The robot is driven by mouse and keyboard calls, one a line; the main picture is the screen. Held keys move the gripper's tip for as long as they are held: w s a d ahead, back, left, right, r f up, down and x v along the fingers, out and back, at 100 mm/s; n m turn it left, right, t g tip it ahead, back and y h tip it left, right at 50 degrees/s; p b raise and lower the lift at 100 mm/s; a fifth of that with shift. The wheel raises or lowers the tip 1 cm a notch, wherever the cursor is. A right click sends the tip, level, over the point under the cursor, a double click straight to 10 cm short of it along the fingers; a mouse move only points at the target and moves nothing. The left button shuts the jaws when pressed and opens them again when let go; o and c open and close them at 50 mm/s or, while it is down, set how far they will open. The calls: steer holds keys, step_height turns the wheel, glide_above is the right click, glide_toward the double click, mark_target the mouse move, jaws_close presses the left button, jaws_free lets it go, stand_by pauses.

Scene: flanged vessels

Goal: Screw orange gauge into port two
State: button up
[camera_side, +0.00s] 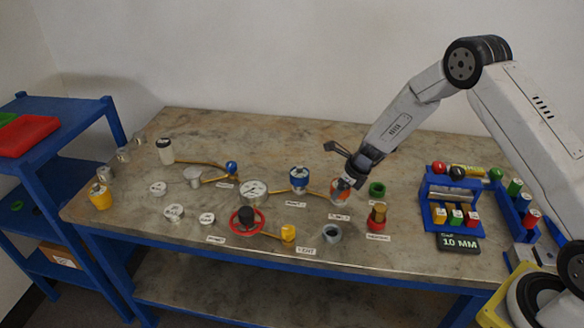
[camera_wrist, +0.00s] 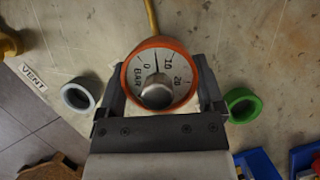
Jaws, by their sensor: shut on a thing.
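The orange gauge (camera_side: 341,190) has an orange rim and a white dial marked BAR, seen face-on in the wrist view (camera_wrist: 170,73). My gripper (camera_wrist: 161,88) is shut on it, one finger at each side of the rim. In the side view my gripper (camera_side: 347,178) reaches down onto the gauge from above, at the right end of a brass pipe. A small white label (camera_side: 339,217) lies just in front of it, too small to read surely. The port below the gauge is hidden, so I cannot tell whether the thread is engaged.
A blue-topped fitting (camera_side: 299,178) stands left of the gauge on the pipe. A grey ring (camera_side: 331,233) lies in front. A blue rack (camera_side: 452,205) stands farther right.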

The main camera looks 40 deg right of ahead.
steer(key=shift+m+h, duration=0.3)
steer(key=shift+m, duration=0.6)
steer(key=o, duration=1.2)
steer(key=shift+o, duration=0.2)
steer(key=shift+r, duration=0.15)
steer(key=v, duration=0.7)
steer(key=shift+s+r, duration=0.2)
steer(key=shift+s, duration=0.05)
